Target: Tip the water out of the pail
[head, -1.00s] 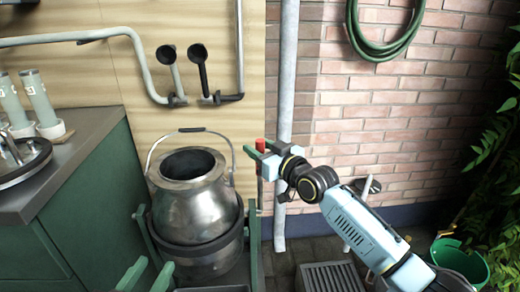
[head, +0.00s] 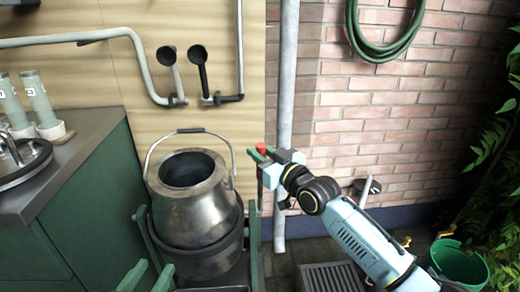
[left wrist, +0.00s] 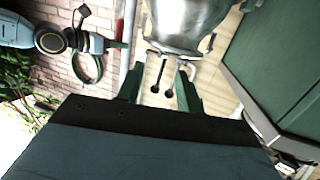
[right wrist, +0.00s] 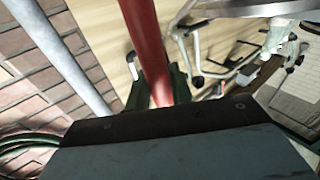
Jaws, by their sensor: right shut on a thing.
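The metal pail (head: 195,212), with its wire bail raised, sits in a dark round cradle (head: 205,262) between green supports. Its mouth leans towards me. The inside is dark, so I cannot make out water. My right gripper (head: 262,160) is shut on a red handle (right wrist: 147,40) to the right of the pail; the handle's red top also shows in the head view (head: 262,147). My left gripper (head: 152,272) is at the bottom left, below and in front of the pail. Its fingers are apart with nothing between them in the left wrist view (left wrist: 160,88), where the pail shows beyond (left wrist: 188,22).
A green counter (head: 85,190) stands at the left. A grey vertical pipe (head: 285,80) is just behind my right gripper. A floor grate (head: 332,277) and a green bucket (head: 462,264) are at the lower right. A hose (head: 385,52) hangs on the brick wall.

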